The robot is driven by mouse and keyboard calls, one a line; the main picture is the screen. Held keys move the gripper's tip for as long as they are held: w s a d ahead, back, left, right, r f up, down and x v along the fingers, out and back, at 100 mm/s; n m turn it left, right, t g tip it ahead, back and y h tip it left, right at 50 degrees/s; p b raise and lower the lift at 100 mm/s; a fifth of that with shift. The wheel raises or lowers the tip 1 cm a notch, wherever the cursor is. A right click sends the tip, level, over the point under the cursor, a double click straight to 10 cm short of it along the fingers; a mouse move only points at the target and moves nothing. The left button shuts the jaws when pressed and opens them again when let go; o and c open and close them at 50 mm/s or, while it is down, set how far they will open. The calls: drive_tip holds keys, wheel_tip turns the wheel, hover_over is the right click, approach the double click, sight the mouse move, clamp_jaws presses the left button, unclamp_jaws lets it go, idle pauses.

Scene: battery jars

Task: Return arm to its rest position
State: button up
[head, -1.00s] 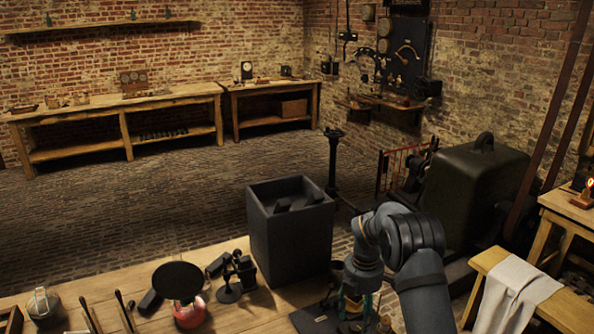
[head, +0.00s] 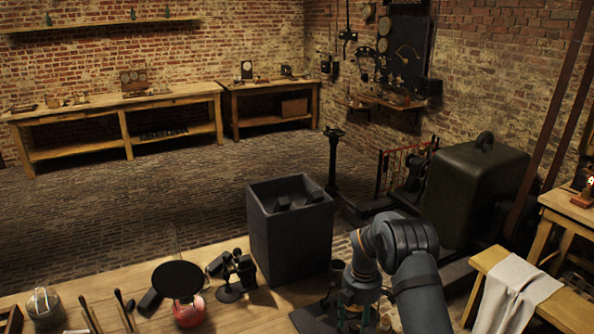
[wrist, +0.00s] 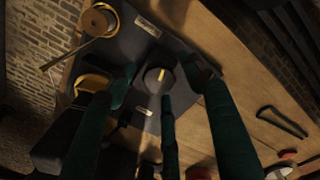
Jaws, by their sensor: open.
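My arm comes in from the lower right of the head view. My gripper (head: 357,314) is low at the front edge of the bench, partly cut off by the picture's bottom. In the wrist view its dark green fingers (wrist: 163,88) are spread apart with nothing held between them. Below them is a dark flat base (wrist: 138,42) with small pale labels. A dark round knob with a yellow mark (wrist: 158,78) shows between the fingers. I cannot tell how far above it the fingertips are.
A tall dark box (head: 290,235) stands left of my arm on the wooden bench (head: 250,315). A black disc (head: 178,280) over a red base and a small black stand (head: 235,275) are further left. A green-black domed casing (head: 475,195) stands behind right.

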drive_tip(key=m+b, duration=0.1)
drive_tip(key=m, duration=0.4)
drive_tip(key=m+b, duration=0.2)
drive_tip(key=m, duration=0.5)
drive_tip(key=m+b, duration=0.1)
drive_tip(key=m, duration=0.4)
drive_tip(key=shift+m+b, duration=0.3)
drive_tip(key=m+b, duration=0.1)
drive_tip(key=m, duration=0.4)
drive_tip(key=shift+w+r+m, duration=0.1)
drive_tip(key=shift+m, duration=0.2)
